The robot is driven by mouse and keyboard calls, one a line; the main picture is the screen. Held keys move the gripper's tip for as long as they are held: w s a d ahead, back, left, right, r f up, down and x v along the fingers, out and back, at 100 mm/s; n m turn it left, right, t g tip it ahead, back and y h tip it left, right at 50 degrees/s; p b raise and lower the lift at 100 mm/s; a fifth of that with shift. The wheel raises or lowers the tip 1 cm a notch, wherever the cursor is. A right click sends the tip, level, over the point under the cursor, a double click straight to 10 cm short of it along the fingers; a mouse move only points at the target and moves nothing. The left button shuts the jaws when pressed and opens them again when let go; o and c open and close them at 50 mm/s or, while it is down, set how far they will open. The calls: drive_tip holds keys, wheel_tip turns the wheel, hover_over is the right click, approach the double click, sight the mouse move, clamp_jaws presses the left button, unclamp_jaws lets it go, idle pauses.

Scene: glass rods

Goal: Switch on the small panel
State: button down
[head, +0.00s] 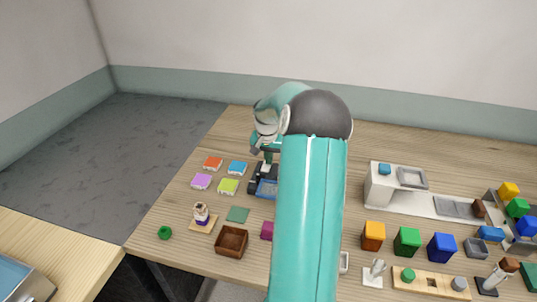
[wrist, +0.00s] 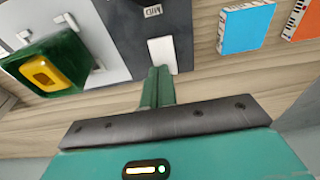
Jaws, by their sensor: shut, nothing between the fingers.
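In the wrist view a dark grey panel (wrist: 150,30) carries a small printed label and a white rectangular key (wrist: 162,54). My gripper (wrist: 159,72) is shut and empty. Its green fingertips lie right at the lower edge of the white key; I cannot tell whether they touch it. In the head view my gripper (head: 268,158) is over a dark device (head: 254,186) on the table, and my arm hides part of it. I cannot tell whether the panel is on.
Blue (wrist: 245,27) and orange (wrist: 303,18) book-like items lie right. In the head view, a brown box (head: 231,241) and several coloured blocks stand on the table.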

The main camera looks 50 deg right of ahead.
drive_tip(key=shift+d+f+y, duration=0.2)
drive_tip(key=shift+f+y, duration=0.05)
drive_tip(key=shift+y, duration=0.05)
drive_tip(key=shift+a, duration=0.1)
drive_tip(key=shift+s+a+r, duration=0.15)
drive_tip(key=shift+s+a, duration=0.15)
drive_tip(key=shift+a, duration=0.45)
drive_tip(key=shift+w+r, duration=0.1)
drive_tip(key=shift+r, duration=0.25)
wheel_tip(320, 180, up, 13)
drive_tip(key=s+a, duration=0.1)
drive_tip(key=a, duration=0.1)
idle(0.6)
